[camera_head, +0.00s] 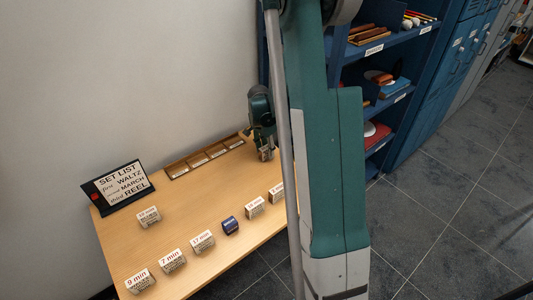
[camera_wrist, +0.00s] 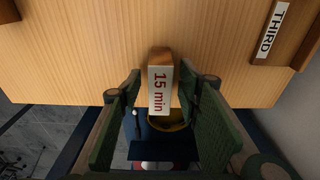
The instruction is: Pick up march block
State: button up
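A wooden block with a white face reading "15 min" in red (camera_wrist: 159,88) is between the two fingers of my gripper (camera_wrist: 163,122) in the wrist view, with gaps on both sides. The gripper is open. In the head view my gripper (camera_head: 265,154) is over the far right of the table, by the tray. Several labelled blocks stand on the table, including "9 min" (camera_head: 139,281), "7 min" (camera_head: 172,260) and "17 min" (camera_head: 202,241). Their small lower text is too small to read, so I cannot tell which is the march block. My arm hides part of the table.
A sign (camera_head: 119,187) lists waltz, march, reel. A slotted wooden tray (camera_head: 204,158) lies along the back edge; a "THIRD" label (camera_wrist: 271,31) shows in the wrist view. A dark blue object (camera_head: 230,225) stands among the blocks. Blue shelves (camera_head: 385,45) stand at right.

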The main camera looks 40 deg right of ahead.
aim_at(267, 147)
dwell(0.3)
jog(key=c, duration=1)
jog(key=shift+r, duration=0.1)
jog(key=shift+r+p, duration=0.95)
jog(key=shift+r, duration=4)
